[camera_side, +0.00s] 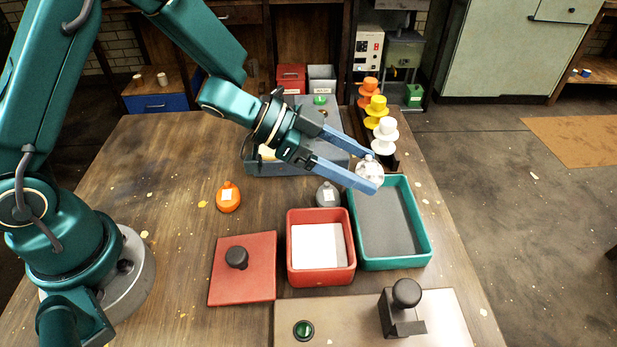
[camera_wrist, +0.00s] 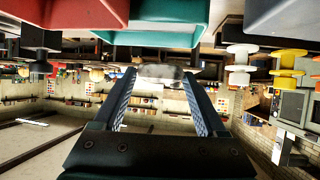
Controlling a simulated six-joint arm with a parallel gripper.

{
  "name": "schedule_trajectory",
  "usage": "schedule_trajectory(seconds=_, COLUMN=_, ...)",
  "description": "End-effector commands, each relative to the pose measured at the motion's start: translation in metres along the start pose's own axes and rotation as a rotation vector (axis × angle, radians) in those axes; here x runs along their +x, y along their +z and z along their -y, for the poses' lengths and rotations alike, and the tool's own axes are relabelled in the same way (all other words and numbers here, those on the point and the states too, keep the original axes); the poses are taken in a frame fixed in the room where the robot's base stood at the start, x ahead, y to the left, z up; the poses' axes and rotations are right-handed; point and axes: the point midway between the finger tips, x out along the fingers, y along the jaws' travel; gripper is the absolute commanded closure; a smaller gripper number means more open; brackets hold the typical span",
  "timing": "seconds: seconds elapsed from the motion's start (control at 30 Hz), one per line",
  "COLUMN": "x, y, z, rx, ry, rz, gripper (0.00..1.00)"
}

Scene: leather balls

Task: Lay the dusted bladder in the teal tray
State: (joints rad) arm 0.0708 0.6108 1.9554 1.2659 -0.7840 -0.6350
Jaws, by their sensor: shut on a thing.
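My gripper (camera_side: 357,170) is shut on a whitish, dusty-looking round bladder (camera_side: 370,171) with a small neck on top. It holds the bladder over the far end of the teal tray (camera_side: 428,232). Whether the bladder touches the tray cannot be told. The tray has a grey floor and looks empty.
A grey bladder (camera_side: 327,194) and an orange bladder (camera_side: 228,196) stand on the table. A red lid (camera_side: 243,283) lies in front. Spools of orange, yellow and white (camera_side: 384,135) stand behind the tray.

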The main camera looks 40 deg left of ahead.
Motion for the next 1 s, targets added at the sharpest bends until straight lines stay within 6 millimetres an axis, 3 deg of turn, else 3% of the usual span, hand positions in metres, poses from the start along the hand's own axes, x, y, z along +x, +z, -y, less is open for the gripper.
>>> schedule_trajectory(seconds=0.1, x=0.024, y=0.005, z=-0.016, rx=0.0, ry=0.007, rz=0.004, gripper=0.89)
schedule_trajectory(seconds=0.23, x=0.038, y=0.006, z=-0.025, rx=0.0, ry=0.003, rz=0.0, gripper=0.89)
schedule_trajectory(seconds=0.37, x=0.044, y=0.008, z=-0.027, rx=0.0, ry=0.0, rz=0.0, gripper=0.89)
schedule_trajectory(seconds=0.7, x=0.061, y=0.04, z=-0.026, rx=-0.003, ry=0.0, rz=0.002, gripper=0.89)
schedule_trajectory(seconds=1.0, x=0.062, y=0.043, z=-0.026, rx=0.001, ry=0.0, rz=0.005, gripper=0.89)
